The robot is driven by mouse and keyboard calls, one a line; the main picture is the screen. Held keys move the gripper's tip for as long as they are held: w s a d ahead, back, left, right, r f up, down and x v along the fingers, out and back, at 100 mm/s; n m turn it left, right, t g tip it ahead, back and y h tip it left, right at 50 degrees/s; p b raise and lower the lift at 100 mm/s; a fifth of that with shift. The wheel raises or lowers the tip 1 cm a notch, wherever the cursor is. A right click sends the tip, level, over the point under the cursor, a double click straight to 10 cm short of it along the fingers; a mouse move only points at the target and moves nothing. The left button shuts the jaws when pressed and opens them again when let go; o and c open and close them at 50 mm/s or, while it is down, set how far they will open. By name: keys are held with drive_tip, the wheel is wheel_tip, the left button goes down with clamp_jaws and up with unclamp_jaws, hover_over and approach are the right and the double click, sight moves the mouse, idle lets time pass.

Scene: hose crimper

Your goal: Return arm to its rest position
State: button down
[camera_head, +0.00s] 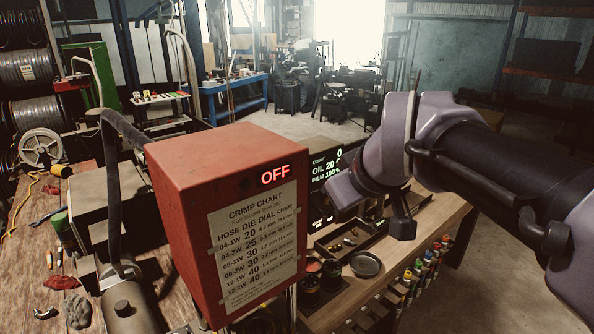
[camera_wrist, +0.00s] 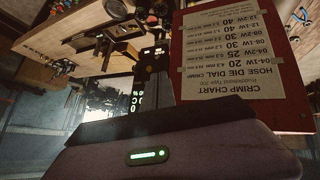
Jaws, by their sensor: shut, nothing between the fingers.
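My arm (camera_head: 465,150) reaches in from the right edge of the head view, its purple-grey links raised over the workbench. Its wrist end is just right of the red crimper box, and the fingers cannot be made out there. In the wrist view, my gripper (camera_wrist: 154,62) shows as dark fingers beyond the purple housing with a green light; it is shut and empty. The red crimper box (camera_head: 168,215) reads OFF and carries a crimp chart (camera_head: 256,245). The chart also shows upside down in the wrist view (camera_wrist: 235,55), right of the fingers.
The wooden workbench (camera_head: 455,215) holds a dark parts tray (camera_head: 347,240), a round dish (camera_head: 366,264) and a lit display (camera_head: 326,165). Coloured-handled items hang along its front edge. A left bench (camera_head: 30,260) holds tools.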

drive_tip(key=s+f+m+g+b, duration=0.1)
drive_tip(key=s+f+m+b, duration=0.2)
drive_tip(key=s+f+b, duration=0.4)
drive_tip(key=s+f+m+b, duration=0.3)
drive_tip(key=s+f+b, duration=0.4)
drive_tip(key=f, duration=1.1)
drive_tip(key=s+a+f+m+g+b, duration=0.1)
drive_tip(key=s+f+m+b, duration=0.3)
drive_tip(key=s+f+b, duration=0.3)
wheel_tip(320, 180, down, 6)
drive_tip(key=b, duration=0.3)
drive_tip(key=shift+s+g+y, duration=0.25)
drive_tip(key=shift+g+y, duration=0.05)
drive_tip(key=shift+a+f, duration=0.1)
